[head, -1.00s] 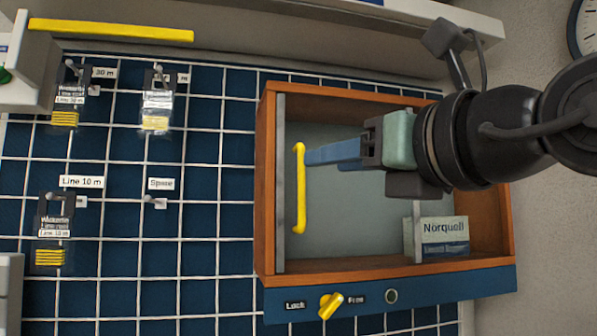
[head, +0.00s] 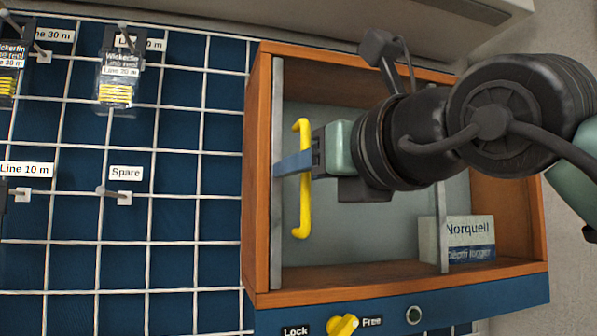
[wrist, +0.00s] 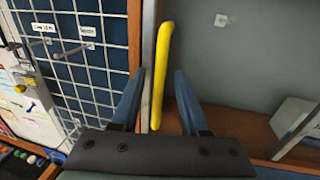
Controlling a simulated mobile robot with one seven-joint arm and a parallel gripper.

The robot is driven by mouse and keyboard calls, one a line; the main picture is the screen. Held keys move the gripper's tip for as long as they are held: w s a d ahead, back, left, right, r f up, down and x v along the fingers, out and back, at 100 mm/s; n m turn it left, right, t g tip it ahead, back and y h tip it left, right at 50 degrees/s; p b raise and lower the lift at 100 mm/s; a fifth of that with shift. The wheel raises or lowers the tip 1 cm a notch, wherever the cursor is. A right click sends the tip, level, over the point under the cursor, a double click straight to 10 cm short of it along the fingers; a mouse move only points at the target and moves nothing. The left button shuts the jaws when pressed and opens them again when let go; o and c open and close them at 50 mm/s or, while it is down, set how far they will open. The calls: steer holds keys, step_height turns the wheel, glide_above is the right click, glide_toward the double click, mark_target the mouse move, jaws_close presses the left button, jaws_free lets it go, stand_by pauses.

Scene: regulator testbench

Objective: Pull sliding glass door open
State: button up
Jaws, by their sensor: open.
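The sliding glass door (head: 345,245) has grey upright frame strips and covers the front of a wooden-framed cabinet. Its yellow bar handle (head: 304,215) stands upright near the door's left edge; it also shows in the wrist view (wrist: 160,65). My gripper (head: 288,163) is at the middle of the handle, its blue fingers reaching past it toward the left frame strip. In the wrist view my gripper (wrist: 158,88) is open, with one finger on each side of the handle. Whether either finger touches the handle I cannot tell.
A white and blue Norquell box (head: 468,240) sits at the cabinet's lower right. A yellow knob (head: 342,325) lies between the Lock and Free labels below. Left of the wooden frame (head: 257,180) is a blue gridded panel with hooks and hanging packs (head: 118,80).

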steer(key=shift+s, duration=0.1)
steer(key=shift+c, duration=0.6)
jaws_close()
stand_by(0.8)
